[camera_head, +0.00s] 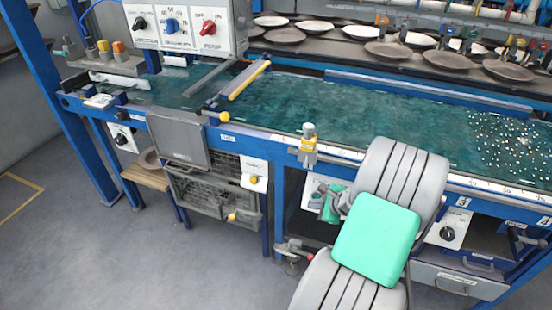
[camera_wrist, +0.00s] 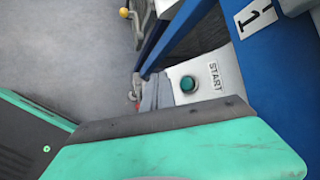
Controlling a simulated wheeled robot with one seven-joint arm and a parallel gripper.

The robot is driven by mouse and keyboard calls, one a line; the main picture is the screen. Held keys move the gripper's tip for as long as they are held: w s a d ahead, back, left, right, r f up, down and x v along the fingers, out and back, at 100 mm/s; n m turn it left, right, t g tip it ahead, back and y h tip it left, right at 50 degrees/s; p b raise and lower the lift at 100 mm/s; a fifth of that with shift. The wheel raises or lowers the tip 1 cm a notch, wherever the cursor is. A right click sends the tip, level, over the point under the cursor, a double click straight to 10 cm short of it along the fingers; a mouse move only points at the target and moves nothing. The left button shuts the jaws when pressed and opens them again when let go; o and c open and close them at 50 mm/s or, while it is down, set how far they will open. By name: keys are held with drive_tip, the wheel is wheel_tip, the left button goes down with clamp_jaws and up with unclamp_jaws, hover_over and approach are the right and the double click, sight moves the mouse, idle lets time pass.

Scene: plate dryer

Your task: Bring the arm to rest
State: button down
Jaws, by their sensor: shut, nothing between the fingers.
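My arm reaches down in front of the blue machine in the head view, its grey links and teal joint covering part of the front. My gripper (camera_wrist: 156,80) shows in the wrist view as narrow grey fingers close together, with nothing between them. It appears beside the white START panel (camera_wrist: 222,76) with its green button (camera_wrist: 188,84); I cannot tell whether it touches. In the head view the hand is mostly hidden behind my arm, below the machine's front edge.
A teal work surface (camera_head: 300,105) runs along the blue frame, with plates (camera_head: 390,50) on a shelf behind. A switch box (camera_head: 185,25) stands at the back left. A wire basket (camera_head: 215,190) and lower drawer (camera_head: 455,278) are at the front. Grey floor (camera_head: 100,250) is open at left.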

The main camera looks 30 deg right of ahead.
drive_tip(key=w+a+r+n+g+p, duration=0.3)
drive_tip(key=a+r+n+p, duration=0.4)
drive_tip(key=a+r+n, duration=0.65)
drive_tip(key=s+a+r+n+g+p, duration=0.1)
drive_tip(key=s+a+r+n+p, duration=0.2)
drive_tip(key=s+a+r+n, duration=0.3)
drive_tip(key=s+a+r+n+g+p, duration=0.1)
drive_tip(key=s+a+r+n+p, duration=0.3)
drive_tip(key=a+r, duration=0.7)
drive_tip(key=s+n, duration=0.2)
drive_tip(key=n, duration=0.1)
drive_tip(key=shift+g+h, duration=0.3)
drive_tip(key=shift+g, duration=0.1)
idle(4.2)
